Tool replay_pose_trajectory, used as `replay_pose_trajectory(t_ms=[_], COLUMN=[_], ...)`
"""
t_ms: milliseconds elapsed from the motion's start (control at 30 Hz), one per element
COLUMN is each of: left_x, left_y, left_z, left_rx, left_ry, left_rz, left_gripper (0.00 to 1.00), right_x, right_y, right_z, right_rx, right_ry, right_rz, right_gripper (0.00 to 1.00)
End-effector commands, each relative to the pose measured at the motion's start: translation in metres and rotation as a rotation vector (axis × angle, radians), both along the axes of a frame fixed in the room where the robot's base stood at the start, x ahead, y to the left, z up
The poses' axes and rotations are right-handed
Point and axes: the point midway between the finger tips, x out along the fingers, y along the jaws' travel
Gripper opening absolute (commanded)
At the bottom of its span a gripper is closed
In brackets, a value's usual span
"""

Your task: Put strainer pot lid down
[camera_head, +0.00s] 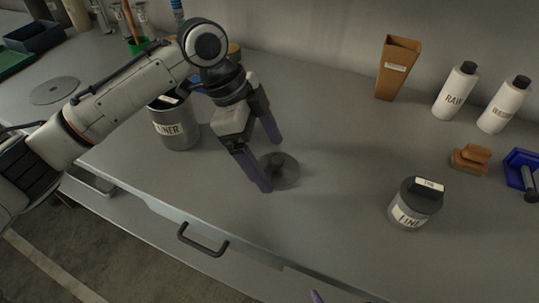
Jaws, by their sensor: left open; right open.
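The strainer pot (178,130) is a grey metal pot with a white label, partly hidden behind my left arm. A dark round lid with a knob (288,174) lies flat on the bench to the right of the pot. My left gripper (268,164) is over the lid, with its purple fingers open on either side of the knob. I cannot tell whether a finger touches the lid. Of my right gripper (316,296), only a purple fingertip shows at the bottom edge.
A jar labelled FINE (407,212) with a dark lid stands at the right. An orange-brown holder (397,70), white bottles (456,92), a brown block (470,158) and a blue tray (522,165) are beyond it. A flat grey disc (55,91) lies at the left. The bench middle is clear.

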Motion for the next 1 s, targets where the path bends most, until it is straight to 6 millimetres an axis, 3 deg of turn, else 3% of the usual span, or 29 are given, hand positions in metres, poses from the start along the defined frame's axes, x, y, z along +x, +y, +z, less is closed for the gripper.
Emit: replay_pose_trajectory(t_ms=[300,500,1000], left_x=[0.004,0.006,0.006], left_y=[0.025,0.037,0.042], left_z=[0.062,0.092,0.102], left_rx=[-0.002,-0.001,0.000], left_ry=[-0.004,-0.002,-0.001], left_rz=[0.001,0.002,0.000], left_gripper=[0.89,0.89,0.89], right_x=[-0.002,-0.002,-0.002], right_y=[0.000,0.000,0.000], right_z=[-0.001,-0.001,-0.001], right_rx=[0.000,0.000,0.000], right_ry=[0.004,0.005,0.005], right_rz=[0.000,0.000,-0.001], right_gripper=[0.89,0.89,0.89])
